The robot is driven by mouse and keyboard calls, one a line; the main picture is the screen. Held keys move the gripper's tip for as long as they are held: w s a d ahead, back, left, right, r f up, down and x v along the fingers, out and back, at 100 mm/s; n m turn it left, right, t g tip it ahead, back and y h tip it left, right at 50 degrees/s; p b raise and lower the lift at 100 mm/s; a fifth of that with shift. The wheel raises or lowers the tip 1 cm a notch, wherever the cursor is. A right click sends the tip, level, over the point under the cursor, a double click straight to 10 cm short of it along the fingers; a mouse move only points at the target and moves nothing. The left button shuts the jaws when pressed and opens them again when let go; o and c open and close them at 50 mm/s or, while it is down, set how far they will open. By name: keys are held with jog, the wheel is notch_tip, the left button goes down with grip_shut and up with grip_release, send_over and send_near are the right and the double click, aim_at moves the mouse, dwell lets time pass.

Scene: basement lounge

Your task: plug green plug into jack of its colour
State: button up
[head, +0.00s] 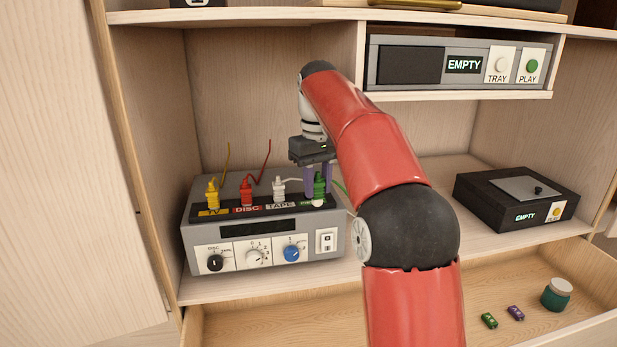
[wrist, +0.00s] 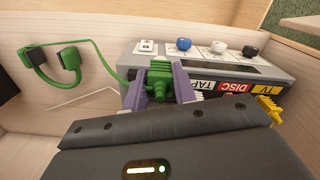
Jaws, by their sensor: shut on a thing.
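A green plug (head: 319,186) stands at the right end of the row of plugs on top of the grey amplifier box (head: 262,239). My gripper (head: 319,182) points down from above with its purple fingers shut on the green plug. The wrist view shows the green plug (wrist: 158,80) between the two fingers (wrist: 159,92), with a green cable running left from the box. The plug appears upright at the green-labelled position, next to the TAPE label. The jack under it is hidden, so I cannot tell how deep the plug sits.
Yellow (head: 212,194), red (head: 246,192) and white (head: 278,189) plugs stand left of the green one, at TV, DISC and TAPE. A disc player (head: 455,63) is on the upper shelf. A black box (head: 515,197) stands right. The open drawer (head: 400,315) holds batteries and a jar.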

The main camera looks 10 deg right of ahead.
jog(key=w+p, duration=0.3)
jog(key=w, duration=0.4)
jog(key=shift+w+r, duration=0.1)
jog(key=shift+w, duration=0.2)
jog(key=shift+f, duration=1.85)
jog(key=shift+f, duration=0.2)
jog(key=o, duration=1)
